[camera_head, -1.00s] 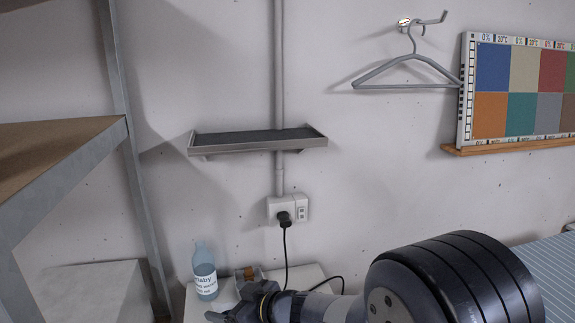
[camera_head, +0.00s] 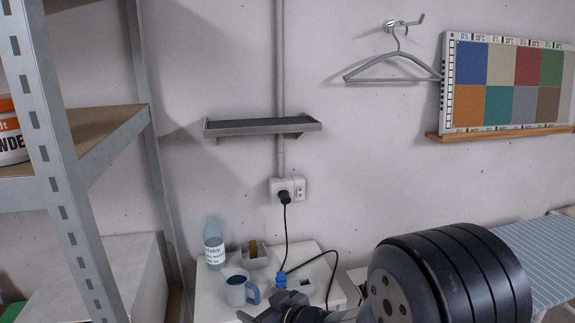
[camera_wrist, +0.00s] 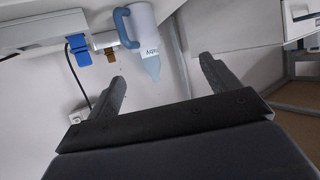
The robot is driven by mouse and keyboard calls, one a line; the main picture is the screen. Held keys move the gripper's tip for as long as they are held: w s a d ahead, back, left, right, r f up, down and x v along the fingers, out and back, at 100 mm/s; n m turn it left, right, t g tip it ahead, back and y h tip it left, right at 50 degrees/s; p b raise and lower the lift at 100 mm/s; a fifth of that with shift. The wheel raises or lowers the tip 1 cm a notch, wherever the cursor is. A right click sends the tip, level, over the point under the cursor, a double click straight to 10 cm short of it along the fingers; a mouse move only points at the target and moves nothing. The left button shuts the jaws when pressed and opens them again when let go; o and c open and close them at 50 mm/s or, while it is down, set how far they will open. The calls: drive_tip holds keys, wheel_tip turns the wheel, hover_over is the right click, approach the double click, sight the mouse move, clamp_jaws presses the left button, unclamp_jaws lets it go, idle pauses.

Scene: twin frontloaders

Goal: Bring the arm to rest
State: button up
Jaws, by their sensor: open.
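My arm reaches in from the lower right of the head view, with its large black joint nearest the camera. My gripper (camera_head: 258,314) is at the bottom edge there, in front of the white table (camera_head: 320,297), partly cut off. In the wrist view my gripper (camera_wrist: 163,76) shows two dark fingers spread apart with nothing held between them. A blue-and-white mug (camera_head: 237,288) and a blue bottle (camera_head: 214,246) stand on the table beyond the gripper. The mug (camera_wrist: 142,22) and bottle (camera_wrist: 152,65) also show past the fingers.
A small tray (camera_head: 254,260) and a blue plug-like piece (camera_head: 281,281) are on the table. A metal rack (camera_head: 62,170) rises at left. A wall shelf (camera_head: 262,127), a socket (camera_head: 288,190) and a striped ironing board (camera_head: 545,262) are also in view.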

drive_tip(key=w+d+f+m+t+h, duration=0.1)
drive_tip(key=d+f+m+t+h, duration=0.2)
drive_tip(key=d, duration=0.9)
wheel_tip(320, 180, down, 4)
drive_tip(key=shift+w+d+f+m+h, duration=0.1)
drive_tip(key=shift+w+d+m+h, duration=0.3)
drive_tip(key=shift+m+h, duration=0.8)
